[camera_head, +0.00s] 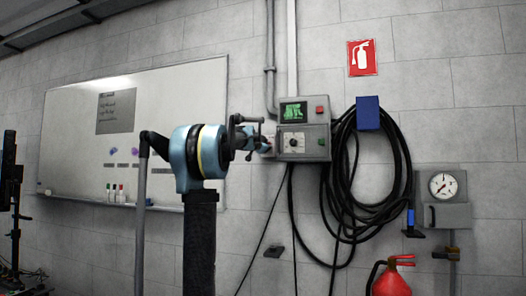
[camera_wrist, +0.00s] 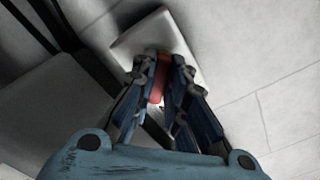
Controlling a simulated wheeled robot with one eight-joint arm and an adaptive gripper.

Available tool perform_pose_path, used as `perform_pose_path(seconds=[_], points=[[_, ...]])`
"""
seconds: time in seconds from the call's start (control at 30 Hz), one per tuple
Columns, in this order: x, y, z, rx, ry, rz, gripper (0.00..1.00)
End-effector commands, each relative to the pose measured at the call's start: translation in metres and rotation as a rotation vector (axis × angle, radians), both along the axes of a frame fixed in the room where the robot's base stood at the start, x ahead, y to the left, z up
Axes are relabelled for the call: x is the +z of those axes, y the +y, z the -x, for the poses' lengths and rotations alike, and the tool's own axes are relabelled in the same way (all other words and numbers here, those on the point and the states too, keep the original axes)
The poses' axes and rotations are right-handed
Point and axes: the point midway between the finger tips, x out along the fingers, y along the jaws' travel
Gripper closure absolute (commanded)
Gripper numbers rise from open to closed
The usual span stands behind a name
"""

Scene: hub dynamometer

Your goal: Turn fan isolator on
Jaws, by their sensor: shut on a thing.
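The fan isolator appears to be the small pale grey box (camera_wrist: 143,38) with a red handle (camera_wrist: 158,80) in the wrist view. My gripper (camera_wrist: 160,68) has its blue-and-dark fingers on both sides of the red handle, shut on it. The handle lies roughly along the picture's vertical, slightly tilted. In the head view my gripper (camera_head: 264,145) is at the wall, just left of the grey control box (camera_head: 304,130). There my arm and fingers hide most of the isolator, and the handle's markings cannot be read.
The control box has a green screen, a dial and buttons. Black coiled hose (camera_head: 397,185) hangs to its right under a blue holder (camera_head: 368,113). A gauge box (camera_head: 446,216) and red extinguisher (camera_head: 392,278) are lower right. A whiteboard (camera_head: 70,135) is at left. A vertical conduit (camera_head: 271,45) runs above.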

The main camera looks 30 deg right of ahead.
Motion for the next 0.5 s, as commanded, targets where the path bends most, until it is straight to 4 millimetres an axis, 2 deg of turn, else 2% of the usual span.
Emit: perform_pose_path(seconds=[0.37,0.4,0.47,0.5], points=[[-0.0002,0.0003,-0.0013,0.002,-0.004,-0.004,1.00],[-0.0003,0.0003,-0.0013,0.002,-0.004,-0.004,0.78],[-0.0003,0.0003,-0.0011,0.002,-0.004,-0.004,0.67],[-0.0002,0.0002,-0.0009,0.001,-0.005,-0.004,0.67]])
